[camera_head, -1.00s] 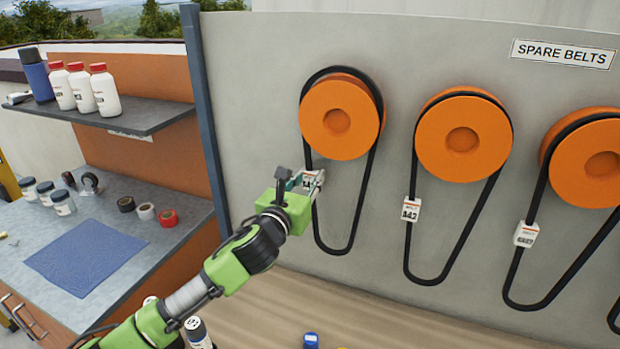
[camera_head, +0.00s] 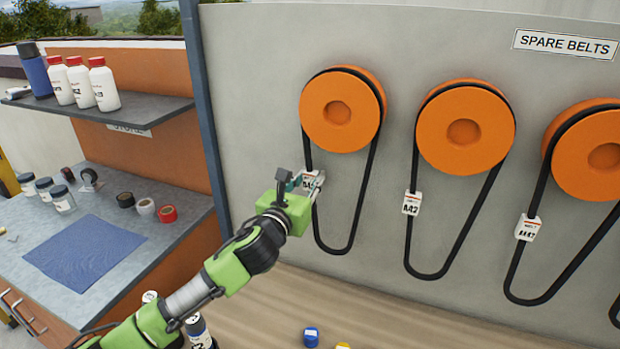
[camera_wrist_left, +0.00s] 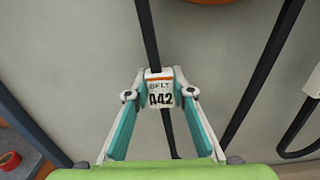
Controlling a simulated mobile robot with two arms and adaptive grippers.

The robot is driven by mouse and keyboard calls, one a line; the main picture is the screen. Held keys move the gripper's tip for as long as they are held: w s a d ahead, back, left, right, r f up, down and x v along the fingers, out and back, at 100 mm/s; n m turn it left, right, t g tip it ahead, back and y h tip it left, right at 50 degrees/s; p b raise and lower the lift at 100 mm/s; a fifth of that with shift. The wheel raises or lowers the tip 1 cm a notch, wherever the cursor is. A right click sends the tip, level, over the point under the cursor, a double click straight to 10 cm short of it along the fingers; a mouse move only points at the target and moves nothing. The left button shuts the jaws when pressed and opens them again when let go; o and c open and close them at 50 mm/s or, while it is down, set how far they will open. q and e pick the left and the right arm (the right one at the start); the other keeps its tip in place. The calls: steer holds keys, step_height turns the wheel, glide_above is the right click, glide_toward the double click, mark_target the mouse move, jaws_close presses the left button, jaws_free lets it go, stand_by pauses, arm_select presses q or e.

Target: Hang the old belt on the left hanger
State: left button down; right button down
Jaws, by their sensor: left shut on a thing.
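A black belt (camera_head: 368,180) hangs over the leftmost orange round hanger (camera_head: 340,112) on the grey wall panel. Its white tag reads A42 in the left wrist view (camera_wrist_left: 160,94). My left gripper (camera_head: 311,183) is at the tag on the belt's left strand, below the hanger. In the left wrist view my left gripper (camera_wrist_left: 158,80) has its fingertips closed on both sides of the tag. The belt's lower loop hangs free below the gripper. My right gripper is not in view.
Further orange hangers with tagged belts (camera_head: 466,128) continue to the right under a SPARE BELTS sign (camera_head: 565,44). At the left are a shelf with bottles (camera_head: 103,84) and a bench with a blue mat (camera_head: 88,258), jars and tape rolls. A blue cap (camera_head: 311,337) lies low in front.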

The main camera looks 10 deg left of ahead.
arm_select(q)
steer(key=c, duration=1.7)
jaws_free()
steer(key=shift+s, duration=0.15)
